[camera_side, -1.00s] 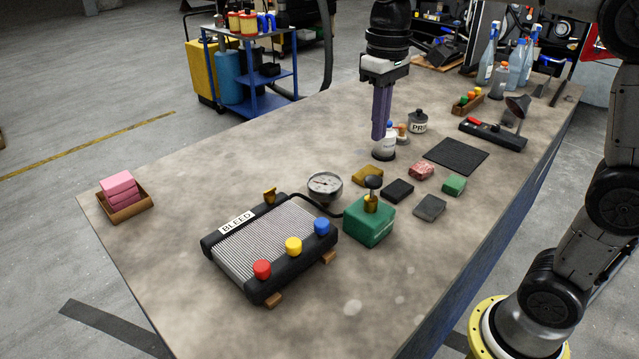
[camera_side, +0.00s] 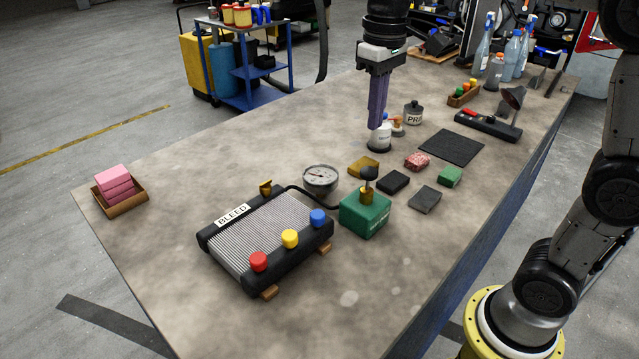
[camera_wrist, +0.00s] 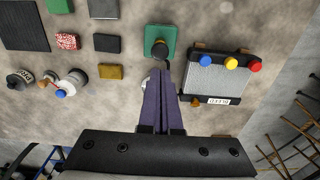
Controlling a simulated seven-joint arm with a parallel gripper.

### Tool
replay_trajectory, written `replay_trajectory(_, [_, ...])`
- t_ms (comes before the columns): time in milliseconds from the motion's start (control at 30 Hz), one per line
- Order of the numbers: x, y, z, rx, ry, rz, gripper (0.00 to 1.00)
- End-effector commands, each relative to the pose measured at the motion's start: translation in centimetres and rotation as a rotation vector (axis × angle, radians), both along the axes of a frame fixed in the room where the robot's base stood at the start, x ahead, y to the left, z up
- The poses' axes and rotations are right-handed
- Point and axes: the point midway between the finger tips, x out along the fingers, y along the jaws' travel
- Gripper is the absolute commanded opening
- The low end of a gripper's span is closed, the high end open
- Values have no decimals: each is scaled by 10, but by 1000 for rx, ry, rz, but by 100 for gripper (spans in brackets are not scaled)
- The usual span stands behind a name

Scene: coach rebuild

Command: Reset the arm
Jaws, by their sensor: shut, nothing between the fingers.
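My gripper (camera_side: 377,126) hangs fingers-down above the workbench, shut and empty. In the side view its fingertips overlap the top of a white jar (camera_side: 379,142) on the bench behind or below them; whether they touch I cannot tell. In the wrist view the closed purple fingers (camera_wrist: 163,75) reach toward a green box (camera_wrist: 159,37) with a dark knob on top. They partly cover the round gauge there. The workbench (camera_side: 160,220) lies below.
A radiator block labelled BLEED (camera_side: 262,240) has red, yellow and blue caps. Near it stand the gauge (camera_side: 320,179) and the green box (camera_side: 364,218). Small coloured blocks (camera_side: 425,199) and a black mat (camera_side: 452,147) lie right. Pink sponges (camera_side: 114,183) sit far left. The bench's front-left is clear.

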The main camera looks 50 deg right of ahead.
Motion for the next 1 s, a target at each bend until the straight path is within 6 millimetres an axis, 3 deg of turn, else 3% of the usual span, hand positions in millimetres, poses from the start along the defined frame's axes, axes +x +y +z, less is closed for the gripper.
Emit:
replay_trajectory(100, [-21, 1, 22, -1, -61, 2, 0])
replay_trajectory(267, [-80, 3, 30, -2, -163, 5, 0])
replay_trajectory(400, [-126, 4, 14, -2, -270, 6, 0])
replay_trajectory(600, [-172, 5, -28, -1, -395, 5, 0])
replay_trajectory(833, [-185, 5, -69, 0, -448, 1, 0])
replay_trajectory(1000, [-181, 5, -70, 0, -470, 0, 0])
